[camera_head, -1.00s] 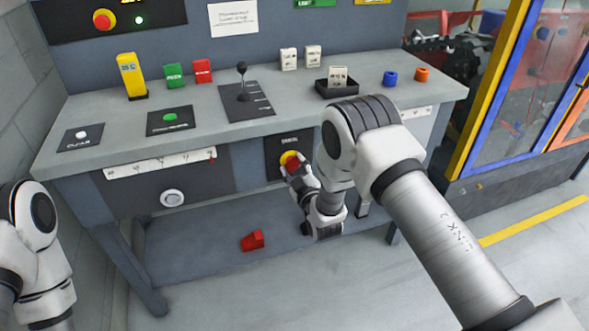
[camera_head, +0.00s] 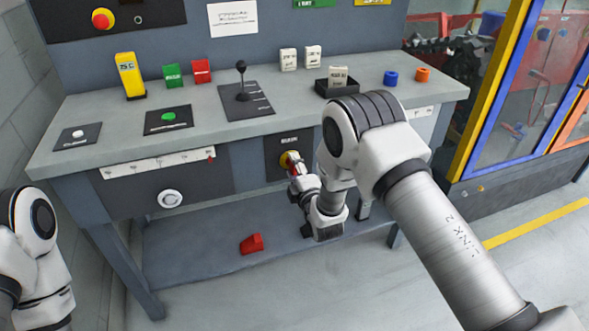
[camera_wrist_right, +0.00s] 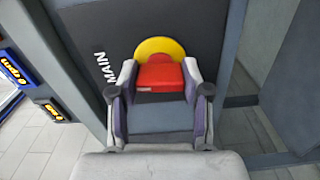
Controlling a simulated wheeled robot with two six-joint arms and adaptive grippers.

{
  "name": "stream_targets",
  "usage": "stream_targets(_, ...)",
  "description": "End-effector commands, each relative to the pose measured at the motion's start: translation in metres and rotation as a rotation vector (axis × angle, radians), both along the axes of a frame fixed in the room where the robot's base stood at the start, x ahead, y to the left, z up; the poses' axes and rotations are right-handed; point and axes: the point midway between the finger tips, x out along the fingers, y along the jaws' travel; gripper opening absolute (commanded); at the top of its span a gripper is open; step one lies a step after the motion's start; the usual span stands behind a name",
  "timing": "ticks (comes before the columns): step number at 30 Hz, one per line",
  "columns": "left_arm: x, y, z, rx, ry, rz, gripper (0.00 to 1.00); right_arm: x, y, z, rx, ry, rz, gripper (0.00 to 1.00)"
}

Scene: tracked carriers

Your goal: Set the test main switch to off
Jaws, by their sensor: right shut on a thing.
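The main switch is a yellow disc (camera_wrist_right: 160,47) with a red handle (camera_wrist_right: 160,75), on a dark panel (camera_wrist_right: 105,25) marked MAIN in the right wrist view. In the head view the switch (camera_head: 286,159) sits on the front of the bench, below the top. My right gripper (camera_wrist_right: 158,95) has one finger on each side of the red handle and is shut on it. In the head view this gripper (camera_head: 293,169) covers part of the switch. The handle's set position cannot be read. My left arm shows at the left edge, but its gripper is out of view.
The bench top (camera_head: 300,132) holds a lever (camera_head: 242,80), a black tray (camera_head: 337,90) and a green button (camera_head: 168,117). A red block (camera_head: 251,243) lies on the lower shelf. A dark lamp (camera_head: 138,20) sits beside a red button (camera_head: 102,19). A caged machine stands at right.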

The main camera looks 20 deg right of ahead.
Motion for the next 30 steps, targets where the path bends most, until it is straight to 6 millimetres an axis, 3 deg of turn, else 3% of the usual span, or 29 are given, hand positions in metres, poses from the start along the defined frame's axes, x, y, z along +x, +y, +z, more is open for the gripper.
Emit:
stream_targets(21,0.0000,0.0000,-0.0021,0.000,0.000,0.000,0.86,0.0004,0.0006,0.0008,-0.091,-0.005,0.002,0.13)
stream_targets(22,0.0000,0.0000,-0.0021,0.000,0.000,0.000,0.86,0.0004,0.0006,0.0008,-0.091,-0.005,0.002,0.55)
stream_targets(24,0.0000,0.0000,-0.0021,0.000,0.000,0.000,0.86,0.0003,0.0006,0.0007,-0.090,-0.004,0.001,0.73)
stream_targets(30,0.0000,0.0000,-0.0021,0.000,0.000,0.000,0.86,0.0001,0.0003,0.0002,-0.090,-0.004,0.001,0.73)
